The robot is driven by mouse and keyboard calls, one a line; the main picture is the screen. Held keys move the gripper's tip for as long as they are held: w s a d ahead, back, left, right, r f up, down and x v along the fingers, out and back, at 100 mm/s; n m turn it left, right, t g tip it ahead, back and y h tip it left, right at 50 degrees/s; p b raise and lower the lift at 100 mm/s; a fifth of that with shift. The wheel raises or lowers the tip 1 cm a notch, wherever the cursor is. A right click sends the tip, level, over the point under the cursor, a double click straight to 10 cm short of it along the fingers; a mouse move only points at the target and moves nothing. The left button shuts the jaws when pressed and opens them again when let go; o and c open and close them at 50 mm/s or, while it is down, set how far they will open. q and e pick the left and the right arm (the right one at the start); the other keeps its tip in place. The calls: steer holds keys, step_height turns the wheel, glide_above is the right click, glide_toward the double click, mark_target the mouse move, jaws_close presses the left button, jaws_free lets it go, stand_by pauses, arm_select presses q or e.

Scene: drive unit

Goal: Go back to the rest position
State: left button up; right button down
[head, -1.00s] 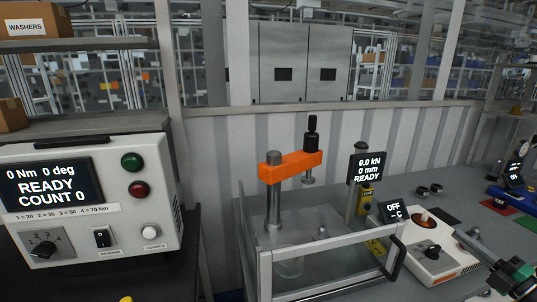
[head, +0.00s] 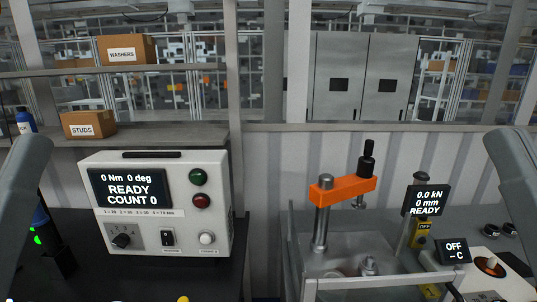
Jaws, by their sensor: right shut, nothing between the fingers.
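My left arm (head: 18,205) comes in at the left edge of the head view as a grey link, and its gripper is out of the picture. My right arm (head: 518,185) comes in at the right edge. Only a little of my right gripper (head: 486,297) shows at the bottom right, low in front of the white heater unit (head: 460,278). It is shut and empty. Neither arm touches anything that I can see.
The torque controller (head: 157,210) stands on the dark bench at left, reading READY, COUNT 0. The orange-armed press (head: 343,190) stands behind a clear guard at right, its display (head: 425,200) reading READY. Boxes marked WASHERS (head: 127,49) and STUDS (head: 89,124) sit on shelves.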

step_height(320, 180, up, 34)
steer(key=p, duration=3.1)
steer(key=shift+w, duration=0.15)
steer(key=shift+d+f, duration=0.1)
